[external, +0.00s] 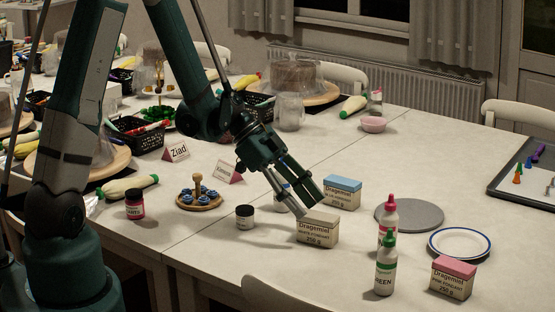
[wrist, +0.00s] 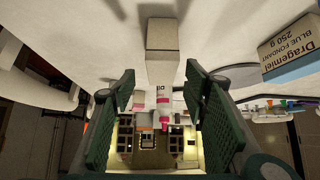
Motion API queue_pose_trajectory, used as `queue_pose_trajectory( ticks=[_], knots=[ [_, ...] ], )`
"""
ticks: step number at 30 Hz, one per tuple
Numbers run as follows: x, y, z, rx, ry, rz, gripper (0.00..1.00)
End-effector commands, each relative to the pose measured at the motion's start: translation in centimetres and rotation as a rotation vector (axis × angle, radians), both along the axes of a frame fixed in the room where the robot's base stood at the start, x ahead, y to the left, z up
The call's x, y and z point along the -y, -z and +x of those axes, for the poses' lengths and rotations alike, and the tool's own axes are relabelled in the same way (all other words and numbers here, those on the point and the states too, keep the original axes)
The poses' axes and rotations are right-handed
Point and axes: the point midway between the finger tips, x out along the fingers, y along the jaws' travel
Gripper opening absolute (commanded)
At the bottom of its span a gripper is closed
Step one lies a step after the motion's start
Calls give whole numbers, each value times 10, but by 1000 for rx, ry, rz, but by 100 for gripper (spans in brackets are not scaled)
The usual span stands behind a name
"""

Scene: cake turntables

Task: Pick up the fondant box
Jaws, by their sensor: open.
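Three Dragemiel fondant boxes stand on the table. The white-topped fondant box (external: 318,232) is nearest my gripper (external: 308,204). The blue-topped fondant box (external: 343,194) stands just behind it. The pink-topped fondant box (external: 453,279) stands at the front right. My gripper is open, with its fingertips just above and behind the white-topped box in the external view. In the wrist view a plain pale box (wrist: 162,52) lies ahead between the two green finger pads, with nothing gripped. The blue fondant box (wrist: 290,48) shows at the right there, its label readable.
A small dark jar (external: 245,217) stands left of the white-topped box. A red-capped bottle (external: 388,217) and a green-capped bottle (external: 386,268) stand to its right. A grey disc (external: 425,215) and a blue-rimmed plate (external: 459,244) lie farther right.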

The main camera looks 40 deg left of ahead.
Motion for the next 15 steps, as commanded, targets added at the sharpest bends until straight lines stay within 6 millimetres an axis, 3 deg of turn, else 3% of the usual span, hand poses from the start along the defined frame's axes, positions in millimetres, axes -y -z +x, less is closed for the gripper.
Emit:
queue_pose_trajectory(
  ticks=[15],
  knots=[
    [6,7,1,1,-1,0,44]
  ],
)
